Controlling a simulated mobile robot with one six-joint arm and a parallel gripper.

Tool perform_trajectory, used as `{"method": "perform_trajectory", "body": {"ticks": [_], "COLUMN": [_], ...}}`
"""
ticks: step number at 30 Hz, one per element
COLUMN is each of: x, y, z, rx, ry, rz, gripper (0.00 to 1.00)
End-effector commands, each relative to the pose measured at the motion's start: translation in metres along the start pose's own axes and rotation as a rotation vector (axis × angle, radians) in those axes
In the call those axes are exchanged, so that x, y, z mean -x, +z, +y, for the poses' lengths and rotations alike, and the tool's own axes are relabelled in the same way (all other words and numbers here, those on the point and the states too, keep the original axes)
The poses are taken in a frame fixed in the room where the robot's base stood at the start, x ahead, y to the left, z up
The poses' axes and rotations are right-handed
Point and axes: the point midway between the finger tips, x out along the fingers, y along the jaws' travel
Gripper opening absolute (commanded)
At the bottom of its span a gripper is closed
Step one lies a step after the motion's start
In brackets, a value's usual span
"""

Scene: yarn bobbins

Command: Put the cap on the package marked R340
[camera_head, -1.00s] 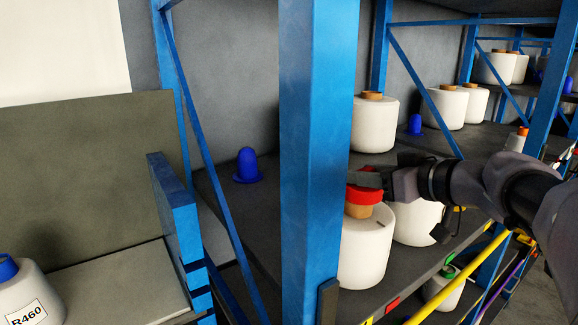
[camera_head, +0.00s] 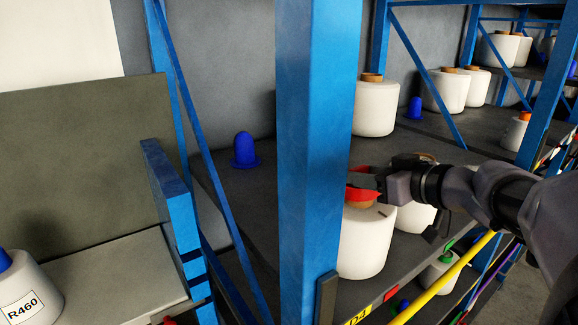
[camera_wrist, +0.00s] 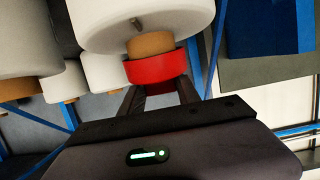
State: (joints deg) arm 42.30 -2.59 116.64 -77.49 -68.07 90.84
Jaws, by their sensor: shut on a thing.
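The red cap (camera_head: 356,193) is in my gripper (camera_head: 371,184), at the top of a white yarn package (camera_head: 364,243) on the shelf. I cannot tell how the cap and core touch. No label shows on this package; the marking R340 is not visible.
A blue post (camera_head: 318,160) stands close left of the package. Another white package (camera_head: 416,218) stands right behind it. A package labelled R460 (camera_head: 22,290) is at the lower left. A yellow rail (camera_head: 445,277) runs in front.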

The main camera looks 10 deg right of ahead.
Motion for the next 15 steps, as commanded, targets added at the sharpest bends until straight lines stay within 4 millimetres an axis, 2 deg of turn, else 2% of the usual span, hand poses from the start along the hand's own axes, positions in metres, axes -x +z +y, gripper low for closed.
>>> {"method": "perform_trajectory", "body": {"ticks": [4, 5, 8, 9, 15], "x": [-0.0008, -0.0008, -0.0008, -0.0008, -0.0007], "y": [0.002, 0.0022, 0.0019, 0.0018, 0.0016], "z": [0.0002, 0.0002, 0.0002, 0.0002, 0.0002], "rx": [-0.001, -0.001, -0.001, -0.001, 0.0], "ry": [0.0, 0.0, 0.001, 0.001, 0.001], "rz": [0.001, 0.001, 0.001, 0.001, 0.001], "gripper": [0.0, 0.4, 0.6, 0.64, 0.64]}}
